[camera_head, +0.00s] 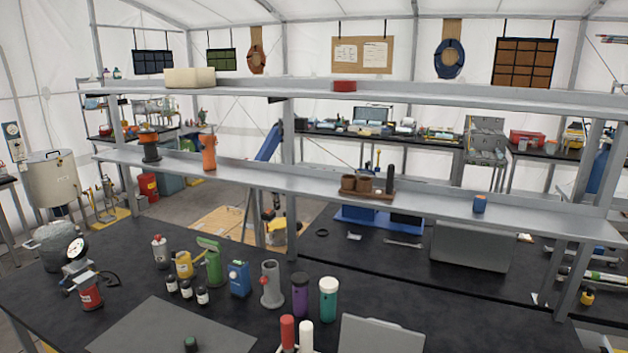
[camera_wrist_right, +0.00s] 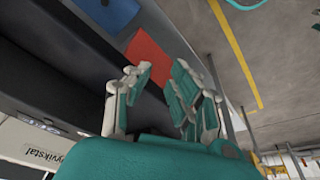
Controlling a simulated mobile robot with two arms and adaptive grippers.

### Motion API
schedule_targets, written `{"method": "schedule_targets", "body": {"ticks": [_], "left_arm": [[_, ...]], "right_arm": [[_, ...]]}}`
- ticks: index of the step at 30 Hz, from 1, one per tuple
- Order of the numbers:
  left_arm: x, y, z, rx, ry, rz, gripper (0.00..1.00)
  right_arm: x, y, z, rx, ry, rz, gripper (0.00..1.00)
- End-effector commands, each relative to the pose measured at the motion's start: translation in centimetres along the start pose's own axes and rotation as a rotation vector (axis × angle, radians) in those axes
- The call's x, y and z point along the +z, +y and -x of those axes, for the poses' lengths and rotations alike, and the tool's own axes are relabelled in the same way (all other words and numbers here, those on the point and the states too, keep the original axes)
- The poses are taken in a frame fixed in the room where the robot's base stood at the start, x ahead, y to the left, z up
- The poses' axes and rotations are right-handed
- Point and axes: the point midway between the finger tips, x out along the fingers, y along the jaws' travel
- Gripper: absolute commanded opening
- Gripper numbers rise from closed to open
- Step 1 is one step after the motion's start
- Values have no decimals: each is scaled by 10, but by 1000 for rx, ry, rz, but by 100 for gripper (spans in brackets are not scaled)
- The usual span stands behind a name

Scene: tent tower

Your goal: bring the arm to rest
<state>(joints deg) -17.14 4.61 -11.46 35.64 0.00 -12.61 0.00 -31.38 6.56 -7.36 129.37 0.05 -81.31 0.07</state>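My right gripper (camera_wrist_right: 160,82) shows only in the right wrist view. Its white and teal fingers stand apart with nothing between them. It is open and empty. Beyond the fingers are a dark surface, a red-orange patch (camera_wrist_right: 148,54) and grey floor (camera_wrist_right: 200,25). No gripper or arm shows in the head view, and my left gripper is in neither view.
The black workbench (camera_head: 130,278) holds several bottles and tools, a purple cylinder (camera_head: 300,294), a teal cylinder (camera_head: 328,298) and a grey sheet (camera_head: 160,328). A metal shelf (camera_head: 240,172) crosses above it. A yellow floor line (camera_wrist_right: 235,50) runs beyond my right gripper.

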Motion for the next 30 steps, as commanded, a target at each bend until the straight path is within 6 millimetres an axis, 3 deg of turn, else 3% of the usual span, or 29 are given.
{"method": "schedule_targets", "body": {"ticks": [1,5,8,14,18,21,24,27,30], "left_arm": [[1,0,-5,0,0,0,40],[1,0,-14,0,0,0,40],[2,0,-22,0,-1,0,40],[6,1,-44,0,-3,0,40],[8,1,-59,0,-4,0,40],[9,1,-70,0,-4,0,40],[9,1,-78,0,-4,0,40],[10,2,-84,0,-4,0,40],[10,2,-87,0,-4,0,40]], "right_arm": [[5,-1,-20,-1,-10,1,21],[17,-3,-68,-4,-27,5,21],[33,-5,-114,-6,-44,8,21],[95,-10,-226,-12,-89,17,21],[154,-13,-292,-15,-122,24,21],[201,-14,-329,-18,-144,30,21],[245,-15,-354,-19,-163,35,21],[279,-15,-367,-21,-177,39,21],[300,-14,-373,-21,-184,42,21]]}}
